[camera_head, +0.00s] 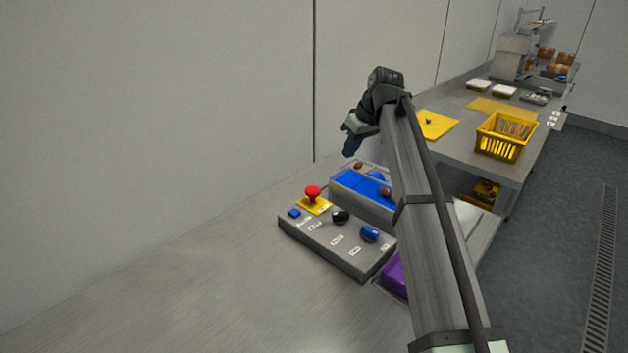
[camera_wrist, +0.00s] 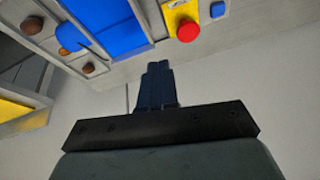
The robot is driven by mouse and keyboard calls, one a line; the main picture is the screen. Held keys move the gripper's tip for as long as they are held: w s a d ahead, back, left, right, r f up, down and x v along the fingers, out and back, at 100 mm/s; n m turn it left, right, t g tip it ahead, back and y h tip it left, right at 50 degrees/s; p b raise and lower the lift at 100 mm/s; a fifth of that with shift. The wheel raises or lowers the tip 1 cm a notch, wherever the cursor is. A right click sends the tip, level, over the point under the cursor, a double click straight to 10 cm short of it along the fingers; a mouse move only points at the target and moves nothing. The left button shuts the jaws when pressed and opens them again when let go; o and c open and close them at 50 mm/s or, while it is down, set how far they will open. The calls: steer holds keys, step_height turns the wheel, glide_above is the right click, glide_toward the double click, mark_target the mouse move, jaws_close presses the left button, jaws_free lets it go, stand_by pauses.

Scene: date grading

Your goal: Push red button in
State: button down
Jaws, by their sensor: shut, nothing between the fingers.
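The red button (camera_head: 313,192) is a mushroom-shaped knob on a yellow plate (camera_head: 322,207), at the back left of a grey control box (camera_head: 345,250). In the wrist view the red button (camera_wrist: 188,31) shows near the top, right of centre, on its yellow plate. My gripper (camera_head: 350,147) is in the air above and beyond the box, up and to the right of the button in the head view. In the wrist view its dark blue fingers (camera_wrist: 157,70) are shut together with nothing between them. The fingertips are apart from the button, to its left and below it in that picture.
The box also bears a blue square button (camera_head: 294,213), a black knob (camera_head: 340,216) and a blue knob (camera_head: 370,233). Behind it is a blue-floored tray (camera_head: 350,180) with brown dates. A purple bin (camera_head: 393,277) is partly hidden. A yellow basket (camera_head: 506,136) stands farther off. The front-left counter is clear.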

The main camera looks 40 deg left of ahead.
step_height(320, 180, up, 3)
steer(key=n+h, duration=0.1)
steer(key=n, duration=0.1)
glide_above(312, 188)
steer(key=d, duration=0.4)
steer(key=shift+a+t, duration=0.15)
steer(key=shift+t, duration=0.15)
steer(key=shift+f, duration=0.1)
steer(key=x, duration=1.2)
steer(key=shift+d+f, duration=0.15)
steer(key=shift+d, duration=0.2)
steer(key=shift+f, duration=0.8)
